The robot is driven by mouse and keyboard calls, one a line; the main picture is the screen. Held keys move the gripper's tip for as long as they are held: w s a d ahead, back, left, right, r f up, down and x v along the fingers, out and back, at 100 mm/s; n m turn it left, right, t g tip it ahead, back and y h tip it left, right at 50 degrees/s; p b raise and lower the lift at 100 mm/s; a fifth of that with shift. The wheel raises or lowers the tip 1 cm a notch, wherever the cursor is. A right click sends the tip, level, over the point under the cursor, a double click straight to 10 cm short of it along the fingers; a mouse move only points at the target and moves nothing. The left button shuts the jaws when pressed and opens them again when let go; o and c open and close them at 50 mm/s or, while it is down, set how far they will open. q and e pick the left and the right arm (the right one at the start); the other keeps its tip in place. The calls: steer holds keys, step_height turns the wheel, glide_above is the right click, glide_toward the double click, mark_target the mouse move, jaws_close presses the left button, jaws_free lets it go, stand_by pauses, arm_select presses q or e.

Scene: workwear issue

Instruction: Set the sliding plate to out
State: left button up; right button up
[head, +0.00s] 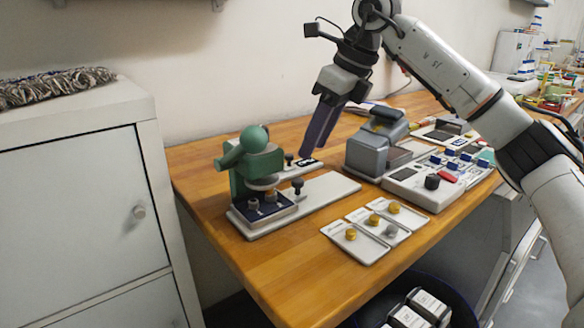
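A green press (252,165) with a round ball top stands at the left end of the wooden table, on a long pale base (335,188). A dark blue plate (284,206) carrying two small grey cups lies at the front of the press; it looks like the sliding plate. A black knob (298,186) stands on the base just right of the press. My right gripper (308,154) points down with dark purple fingers, above and behind the base, apart from plate and knob. Its finger gap cannot be made out. My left gripper is out of view.
Three white trays (366,249) with yellow and grey knobs lie at the front edge. A grey machine (377,143) and a white control box (423,186) stand to the right. Bare table lies in front of the press. A white cabinet (80,200) is at left.

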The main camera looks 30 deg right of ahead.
mark_target(298, 180)
steer(key=b+x, duration=0.1)
steer(key=x, duration=0.7)
steer(key=shift+a+f, duration=0.1)
steer(key=shift+f, duration=0.3)
jaws_close()
